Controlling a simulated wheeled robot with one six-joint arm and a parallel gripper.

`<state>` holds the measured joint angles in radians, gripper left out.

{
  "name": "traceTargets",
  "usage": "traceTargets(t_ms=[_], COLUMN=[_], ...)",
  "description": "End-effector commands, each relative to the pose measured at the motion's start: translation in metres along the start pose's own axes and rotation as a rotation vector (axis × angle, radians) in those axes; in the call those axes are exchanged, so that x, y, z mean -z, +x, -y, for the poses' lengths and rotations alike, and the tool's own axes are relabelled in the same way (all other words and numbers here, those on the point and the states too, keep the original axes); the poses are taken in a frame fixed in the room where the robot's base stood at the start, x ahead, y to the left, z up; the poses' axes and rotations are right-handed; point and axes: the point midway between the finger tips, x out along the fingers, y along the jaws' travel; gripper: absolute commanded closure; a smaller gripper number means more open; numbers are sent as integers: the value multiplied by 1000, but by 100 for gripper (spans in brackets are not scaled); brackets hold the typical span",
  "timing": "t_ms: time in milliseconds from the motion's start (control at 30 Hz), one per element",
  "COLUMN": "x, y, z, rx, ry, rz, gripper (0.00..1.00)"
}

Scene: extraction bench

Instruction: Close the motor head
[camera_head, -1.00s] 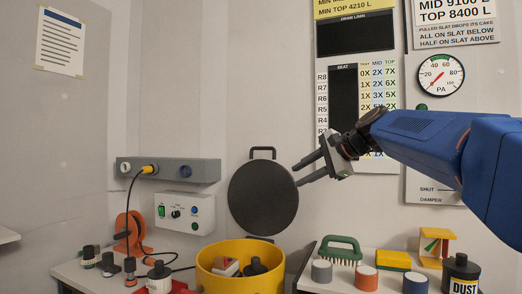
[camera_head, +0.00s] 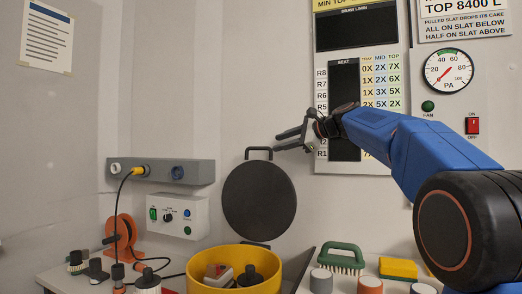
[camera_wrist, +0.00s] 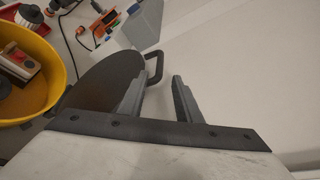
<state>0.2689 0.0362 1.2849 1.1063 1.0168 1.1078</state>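The motor head appears to be the round black lid (camera_head: 259,203), standing open and upright at the back of the yellow drum (camera_head: 203,266). Its black loop handle (camera_head: 258,149) is on the top edge. My gripper (camera_head: 278,142) is open and empty, its fingertips close to the right of the handle. In the wrist view, the handle (camera_wrist: 158,66) shows just beyond the gap between my fingers (camera_wrist: 160,84). The lid (camera_wrist: 103,82) lies left of them, partly hidden by the left finger. Contact with the handle cannot be told.
A grey socket rail (camera_head: 195,172) with a yellow plug and a white control box (camera_head: 178,215) are on the wall left of the lid. A green brush (camera_head: 342,257), a yellow block (camera_head: 398,268) and several capped cylinders stand on the bench at right. Wall panels hang behind my arm.

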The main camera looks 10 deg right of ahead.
Motion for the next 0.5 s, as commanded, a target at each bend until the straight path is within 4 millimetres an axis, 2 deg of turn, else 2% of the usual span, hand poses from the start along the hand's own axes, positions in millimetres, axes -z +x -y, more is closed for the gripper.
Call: traceTargets(t_ms=[33, 300, 500], x=[0, 0, 0], y=[10, 58, 86], z=[-1, -1, 0], rx=[-2, -2, -1], ry=[0, 0, -1], rz=[1, 1, 0], gripper=[69, 69, 69])
